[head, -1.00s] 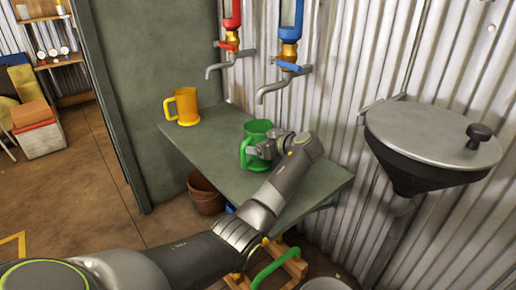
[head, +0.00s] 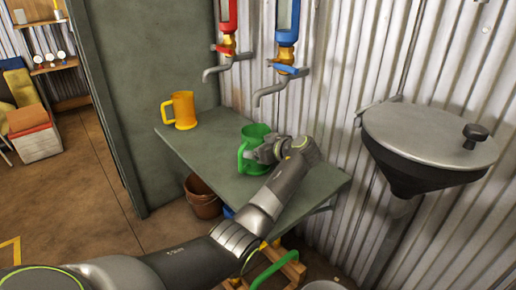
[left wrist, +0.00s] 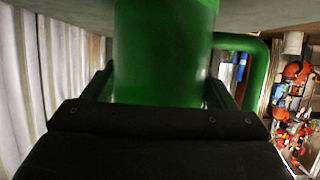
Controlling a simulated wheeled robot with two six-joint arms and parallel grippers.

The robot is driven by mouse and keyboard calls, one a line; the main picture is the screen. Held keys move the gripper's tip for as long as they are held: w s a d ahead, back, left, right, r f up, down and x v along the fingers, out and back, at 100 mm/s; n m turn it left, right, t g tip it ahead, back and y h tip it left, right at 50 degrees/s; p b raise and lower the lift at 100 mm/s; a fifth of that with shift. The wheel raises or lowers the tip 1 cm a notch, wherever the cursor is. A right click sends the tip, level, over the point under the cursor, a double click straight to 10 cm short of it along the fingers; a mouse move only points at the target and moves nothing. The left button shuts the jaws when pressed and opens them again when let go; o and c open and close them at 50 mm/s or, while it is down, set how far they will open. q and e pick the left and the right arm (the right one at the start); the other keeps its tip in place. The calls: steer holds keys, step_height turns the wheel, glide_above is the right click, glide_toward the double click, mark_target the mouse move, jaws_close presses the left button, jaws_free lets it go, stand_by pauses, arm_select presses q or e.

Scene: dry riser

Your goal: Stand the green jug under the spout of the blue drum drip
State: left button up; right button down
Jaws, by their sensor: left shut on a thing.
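The green jug (head: 256,132) is upright over the grey-green shelf (head: 222,166), its handle toward the left in the head view. My left gripper (head: 262,153) is shut around the jug's body from the near right side. In the left wrist view the jug (left wrist: 160,60) fills the space between the fingers (left wrist: 158,95). The blue drum drip (head: 286,30) hangs on the wall above, and its grey spout (head: 268,91) ends above the jug's mouth in the picture. I cannot tell whether they line up in depth, or whether the jug's base touches the shelf. My right gripper is not in view.
A yellow jug (head: 183,110) stands at the shelf's left, near the red drip (head: 228,25) and its spout (head: 215,73). A lidded grey funnel (head: 424,140) juts out on the right. A brown bucket (head: 201,194) sits below the shelf.

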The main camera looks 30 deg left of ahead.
arm_select(q)
steer(key=o, duration=1)
steer(key=shift+f, duration=0.15)
